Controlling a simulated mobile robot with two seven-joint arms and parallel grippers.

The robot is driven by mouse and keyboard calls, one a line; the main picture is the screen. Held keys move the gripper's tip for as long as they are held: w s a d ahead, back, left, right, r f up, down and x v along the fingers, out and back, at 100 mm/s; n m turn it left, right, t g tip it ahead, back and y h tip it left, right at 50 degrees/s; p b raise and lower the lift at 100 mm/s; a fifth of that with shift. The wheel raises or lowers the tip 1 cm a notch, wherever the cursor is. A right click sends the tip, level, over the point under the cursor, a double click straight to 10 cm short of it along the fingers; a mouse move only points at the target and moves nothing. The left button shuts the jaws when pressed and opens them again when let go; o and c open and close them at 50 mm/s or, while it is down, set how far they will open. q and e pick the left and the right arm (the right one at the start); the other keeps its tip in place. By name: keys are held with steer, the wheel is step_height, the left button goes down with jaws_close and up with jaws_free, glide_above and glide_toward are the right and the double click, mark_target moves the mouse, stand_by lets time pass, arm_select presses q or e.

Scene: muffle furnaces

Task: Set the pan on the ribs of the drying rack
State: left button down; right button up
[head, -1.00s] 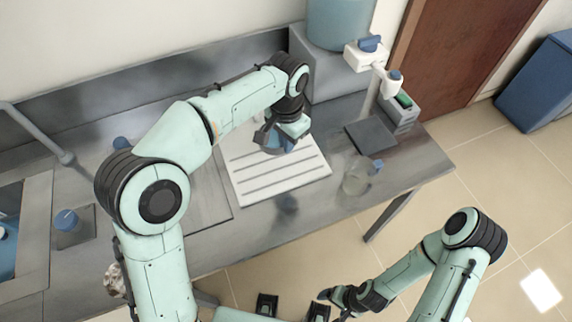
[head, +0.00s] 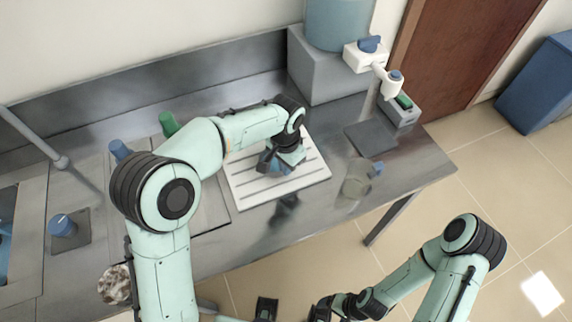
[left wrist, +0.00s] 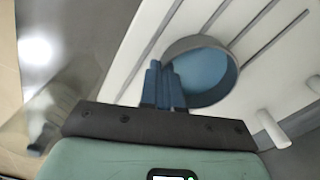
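The pan is a small round vessel with a grey wall and blue inside; it shows in the left wrist view (left wrist: 208,72) over the white ribbed drying rack (left wrist: 250,22). In the head view the rack (head: 250,193) lies on the steel bench, and the pan is largely hidden by my left gripper (head: 275,162). The blue fingers of my left gripper (left wrist: 162,86) are close together at the pan's near wall, shut on it. I cannot tell whether the pan's underside touches the ribs. My right gripper (head: 335,305) is low at the bottom, its fingers unclear.
A glass flask with a blue cap (head: 358,182) stands right of the rack. A dark flat plate (head: 371,138) lies behind it. A blue tank (head: 337,22) and a white dispenser (head: 365,55) are at the back.

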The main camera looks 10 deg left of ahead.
arm_select(q)
steer(key=shift+f, duration=0.15)
steer(key=c, duration=1.4)
jaws_free()
steer(key=shift+o, duration=0.2)
step_height(320, 180, up, 12)
steer(key=p, duration=0.2)
steer(key=shift+r, duration=0.2)
arm_select(e)
steer(key=shift+w+r, duration=0.3)
steer(key=shift+r, duration=0.25)
steer(key=shift+w+r, duration=0.25)
steer(key=shift+r, duration=0.3)
arm_select(q)
steer(key=shift+s, duration=0.1)
